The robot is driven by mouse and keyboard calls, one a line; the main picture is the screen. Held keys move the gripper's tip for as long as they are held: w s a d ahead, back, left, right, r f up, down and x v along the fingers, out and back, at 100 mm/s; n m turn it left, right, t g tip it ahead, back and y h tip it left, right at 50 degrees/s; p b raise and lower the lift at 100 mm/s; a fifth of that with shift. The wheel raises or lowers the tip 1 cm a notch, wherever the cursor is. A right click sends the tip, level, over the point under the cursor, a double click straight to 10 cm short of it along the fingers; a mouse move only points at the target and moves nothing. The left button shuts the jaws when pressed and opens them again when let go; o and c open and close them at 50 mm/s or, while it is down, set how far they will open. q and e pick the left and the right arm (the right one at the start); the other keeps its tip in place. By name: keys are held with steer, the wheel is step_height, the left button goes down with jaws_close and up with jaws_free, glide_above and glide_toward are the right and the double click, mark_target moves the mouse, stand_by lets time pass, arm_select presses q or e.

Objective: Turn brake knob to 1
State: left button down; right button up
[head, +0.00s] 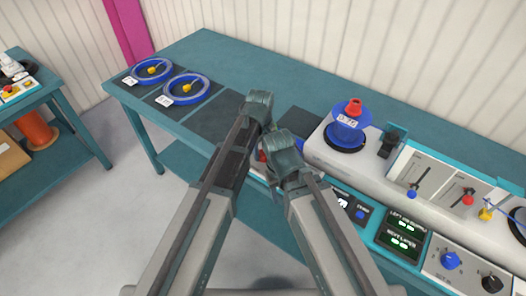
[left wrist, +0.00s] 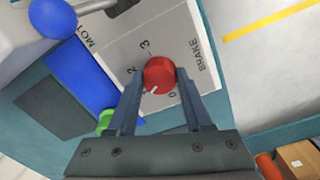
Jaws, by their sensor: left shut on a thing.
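The red brake knob (left wrist: 159,70) sits on a white panel (left wrist: 190,50) lettered BRAKE, with 0, 2 and 3 readable around it. My left gripper (left wrist: 160,77) is shut on the knob, one finger on each side. A white pointer line on the knob faces the lower left of the wrist view, between the 0 and the 2. The 1 mark is not visible; a finger covers that area. In the head view, the arms hide most of the knob and the left fingertips. My right arm comes in from the right, but its fingers cannot be made out.
A blue reel with a red top (head: 348,125) stands on the machine. Two blue rings (head: 186,88) lie at the bench's left end. Blue (head: 450,260) and black (head: 491,283) knobs are at lower right. A green button (left wrist: 105,122) is near the left finger.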

mark_target(261, 154)
stand_by(0.3)
arm_select(q)
steer(key=shift+c, duration=1.5)
jaws_free()
step_height(261, 154, up, 14)
steer(key=p, duration=1.3)
steer(key=shift+s+a+p, duration=0.15)
steer(key=shift+a+p, duration=0.05)
steer(key=shift+p, duration=0.2)
steer(key=shift+f, duration=0.15)
